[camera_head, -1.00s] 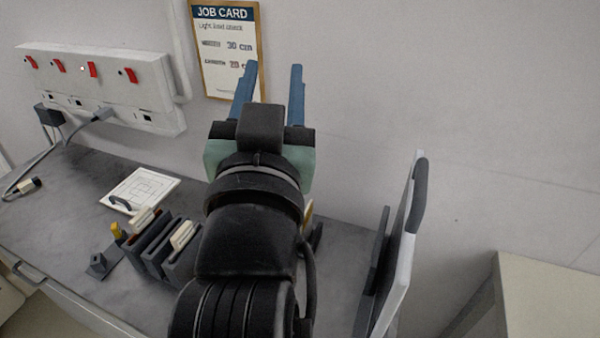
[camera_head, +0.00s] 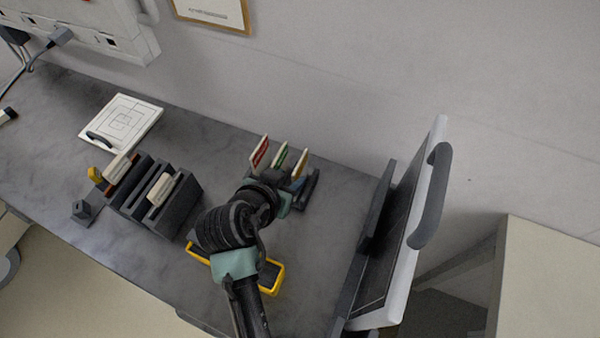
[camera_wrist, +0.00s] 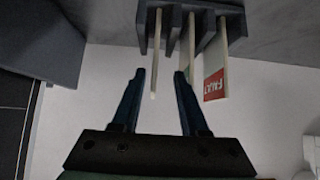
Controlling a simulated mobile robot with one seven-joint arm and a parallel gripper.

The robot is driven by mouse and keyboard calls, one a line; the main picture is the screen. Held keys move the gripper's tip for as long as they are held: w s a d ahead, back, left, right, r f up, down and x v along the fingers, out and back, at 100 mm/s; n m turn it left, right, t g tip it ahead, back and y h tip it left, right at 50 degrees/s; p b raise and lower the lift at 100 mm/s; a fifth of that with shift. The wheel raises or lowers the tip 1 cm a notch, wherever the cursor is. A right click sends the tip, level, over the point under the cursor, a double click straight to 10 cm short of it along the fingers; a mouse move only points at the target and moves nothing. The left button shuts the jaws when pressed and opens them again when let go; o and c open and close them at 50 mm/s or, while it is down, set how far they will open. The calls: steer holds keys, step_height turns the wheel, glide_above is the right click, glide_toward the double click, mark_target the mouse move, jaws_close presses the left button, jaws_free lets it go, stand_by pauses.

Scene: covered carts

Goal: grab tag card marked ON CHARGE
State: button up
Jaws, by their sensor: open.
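Three tag cards stand upright in a dark slotted rack (camera_head: 311,188) near the wall: a red-marked card (camera_head: 260,152) on the left, a green-marked card (camera_head: 281,157) in the middle and a yellow-marked card (camera_head: 300,163) on the right. No ON CHARGE wording is readable. My gripper (camera_wrist: 160,78) is open in the wrist view. The right-hand card shows there edge-on (camera_wrist: 155,55), between the fingertips, with gaps at both sides. The green-marked card (camera_wrist: 191,48) is just beyond the right finger, and the red-marked card (camera_wrist: 215,82) is farther right.
A dark holder (camera_head: 178,207) with cream-handled pieces stands left of my arm. A yellow-rimmed tray (camera_head: 277,281) lies beneath my arm. A white panel with a dark handle (camera_head: 432,190) rises at the right. A white square plate (camera_head: 122,122) lies back left.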

mark_target(300, 173)
steer(key=shift+d+p+x, duration=0.2)
steer(key=shift+p+x, duration=0.05)
steer(key=shift+x, duration=1.25)
steer(key=shift+d+p+x, duration=0.15)
steer(key=shift+p+x, duration=0.05)
steer(key=shift+x, duration=1.3)
steer(key=shift+s, duration=0.15)
jaws_close()
